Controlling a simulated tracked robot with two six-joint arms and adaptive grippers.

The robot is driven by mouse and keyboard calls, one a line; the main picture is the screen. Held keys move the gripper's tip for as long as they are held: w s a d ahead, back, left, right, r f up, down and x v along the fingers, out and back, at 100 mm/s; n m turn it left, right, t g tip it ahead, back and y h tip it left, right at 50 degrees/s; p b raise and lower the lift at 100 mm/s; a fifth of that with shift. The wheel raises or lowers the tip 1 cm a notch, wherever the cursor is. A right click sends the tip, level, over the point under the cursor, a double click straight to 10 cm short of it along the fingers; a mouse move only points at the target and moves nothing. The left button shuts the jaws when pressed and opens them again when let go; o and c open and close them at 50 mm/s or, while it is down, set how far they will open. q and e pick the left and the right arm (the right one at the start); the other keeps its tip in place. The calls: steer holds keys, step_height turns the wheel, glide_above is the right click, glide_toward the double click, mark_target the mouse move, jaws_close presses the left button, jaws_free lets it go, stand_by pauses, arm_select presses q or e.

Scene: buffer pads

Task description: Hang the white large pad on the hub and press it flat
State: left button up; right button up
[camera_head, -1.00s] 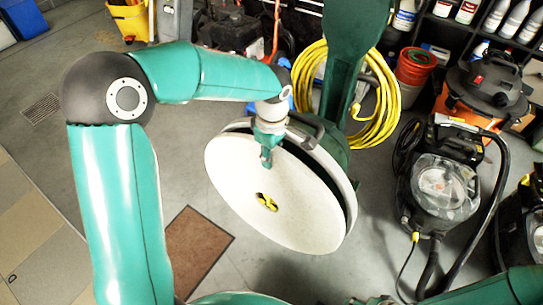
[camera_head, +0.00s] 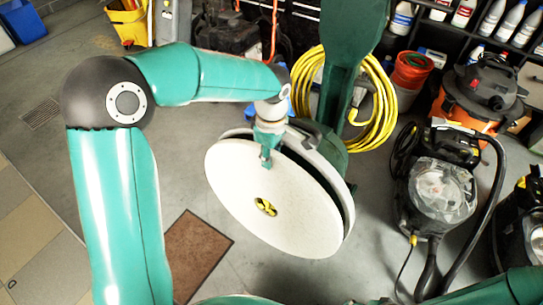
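The white large pad (camera_head: 300,215) is a big round disc, tilted, with a yellow and black centre (camera_head: 265,207). It sits against the face of a round dark machine head with a pale rim (camera_head: 318,165), on a green column (camera_head: 345,60). My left gripper (camera_head: 266,160) is at the pad's upper edge, pointing down. Its fingertips look close together at the pad's rim, but I cannot tell whether they grip it. My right gripper is not in view; only a green arm part shows at the lower right.
A brown mat (camera_head: 197,250) lies on the floor at lower left. Shelves with bottles are at upper right.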

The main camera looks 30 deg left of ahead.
arm_select(q)
steer(key=o, duration=0.4)
steer(key=shift+s, duration=0.1)
